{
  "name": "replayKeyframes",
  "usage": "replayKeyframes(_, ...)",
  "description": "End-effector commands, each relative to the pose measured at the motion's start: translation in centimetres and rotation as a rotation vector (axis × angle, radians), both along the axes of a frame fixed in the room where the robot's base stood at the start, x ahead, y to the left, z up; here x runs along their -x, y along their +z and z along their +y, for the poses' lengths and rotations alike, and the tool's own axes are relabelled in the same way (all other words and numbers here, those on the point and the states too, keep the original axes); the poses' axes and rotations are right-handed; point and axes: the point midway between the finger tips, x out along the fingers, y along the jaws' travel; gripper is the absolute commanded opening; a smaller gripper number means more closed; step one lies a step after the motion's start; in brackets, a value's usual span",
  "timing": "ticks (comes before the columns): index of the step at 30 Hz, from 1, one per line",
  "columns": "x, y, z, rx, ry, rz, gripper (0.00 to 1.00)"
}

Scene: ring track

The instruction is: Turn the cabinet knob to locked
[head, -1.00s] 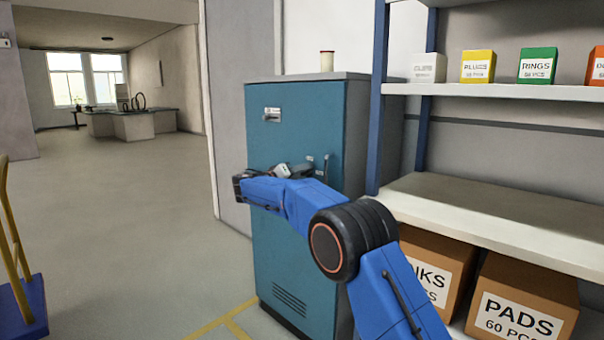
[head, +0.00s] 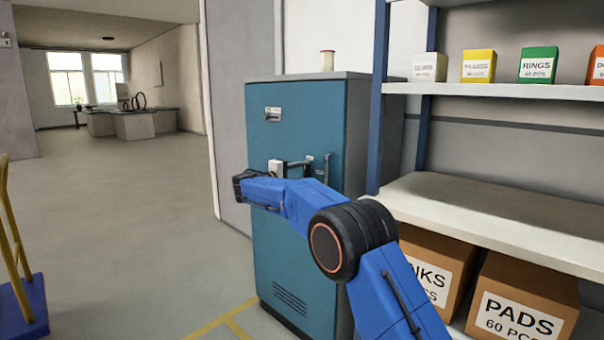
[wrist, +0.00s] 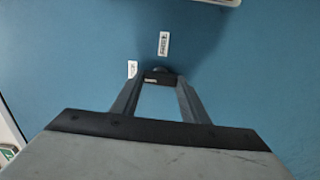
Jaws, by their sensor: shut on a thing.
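The blue cabinet (head: 292,245) stands ahead, its door facing me. The knob (wrist: 160,77) is a small dark bar on the door, in the middle of the wrist view. My gripper (wrist: 158,80) is shut on it, a fingertip at each end. Two small white labels are near the knob: one directly above it (wrist: 163,43) and one to its upper left (wrist: 132,69). Their text is too small to read surely. The bar lies level in the wrist view. In the head view my gripper (head: 307,164) reaches the door, and the knob is hidden.
A door handle (head: 327,166) stands out just right of my gripper. A spool (head: 327,60) stands on the cabinet top. Shelving (head: 490,210) with boxes is close on the right. A yellow-railed cart (head: 20,300) is at the left; open floor lies between.

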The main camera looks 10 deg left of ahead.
Motion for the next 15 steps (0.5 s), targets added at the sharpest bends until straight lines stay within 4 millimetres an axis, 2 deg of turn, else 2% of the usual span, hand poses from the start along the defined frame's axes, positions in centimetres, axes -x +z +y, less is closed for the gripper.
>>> replayKeyframes(15, -0.01, -0.1, 0.11, 0.048, 0.002, 0.037, 0.18)
